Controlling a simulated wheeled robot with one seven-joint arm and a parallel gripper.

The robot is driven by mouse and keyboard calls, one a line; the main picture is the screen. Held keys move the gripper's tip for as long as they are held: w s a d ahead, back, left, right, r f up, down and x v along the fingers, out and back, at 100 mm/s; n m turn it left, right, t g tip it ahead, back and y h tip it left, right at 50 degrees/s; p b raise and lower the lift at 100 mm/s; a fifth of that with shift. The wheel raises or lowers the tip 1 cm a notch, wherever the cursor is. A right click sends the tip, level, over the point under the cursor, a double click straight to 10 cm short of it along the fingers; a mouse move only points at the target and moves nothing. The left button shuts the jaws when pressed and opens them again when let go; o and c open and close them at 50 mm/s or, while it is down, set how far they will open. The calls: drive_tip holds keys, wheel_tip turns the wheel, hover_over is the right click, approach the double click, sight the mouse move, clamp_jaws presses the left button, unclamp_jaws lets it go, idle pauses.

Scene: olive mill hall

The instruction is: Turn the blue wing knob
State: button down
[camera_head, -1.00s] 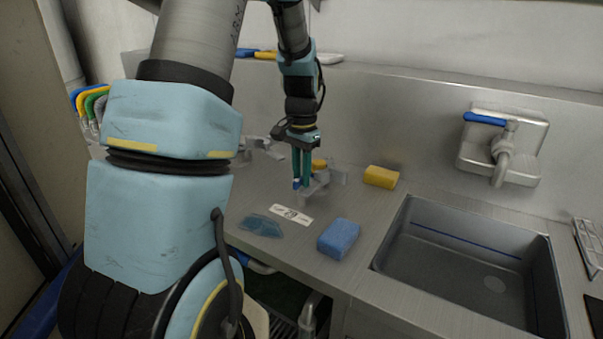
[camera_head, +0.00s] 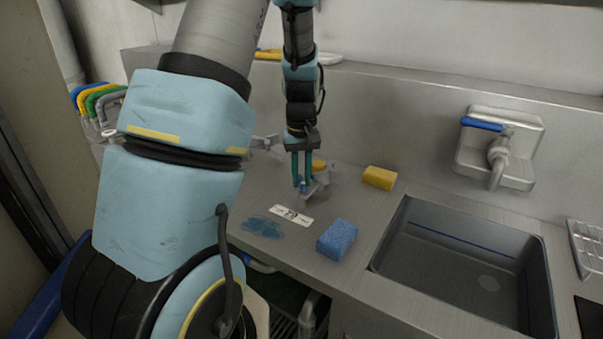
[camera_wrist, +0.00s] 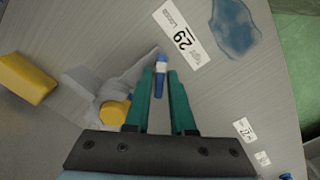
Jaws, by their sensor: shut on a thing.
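The blue wing knob (camera_wrist: 161,84) shows in the wrist view as a narrow blue piece with a pale band, between my teal fingertips. It also shows, small and partly covered, in the head view (camera_head: 303,188), on a grey fitting on the metal counter. My gripper (camera_head: 302,184) points down from above and is shut on the knob; its fingers (camera_wrist: 163,80) stand on either side of it. A yellow knob (camera_wrist: 115,112) sits on the same grey fitting (camera_wrist: 88,82), beside the fingers. The fitting's lower part is partly hidden.
A label marked 29 (camera_head: 291,215) and a blue wet patch (camera_head: 262,228) are in front. A tap (camera_head: 498,155) is on the wall.

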sight(301, 179)
drive_tip(key=n+p, duration=0.2)
drive_tip(key=n, duration=0.3)
drive_tip(key=shift+r, duration=0.1)
drive_tip(key=shift+n+p, duration=1)
drive_tip(key=shift+n, duration=0.9)
drive_tip(key=c, duration=0.9)
unclamp_jaws()
wheel_tip(301, 179, up, 11)
drive_tip(key=shift+f+b, duration=0.2)
drive_tip(key=shift+b, duration=0.65)
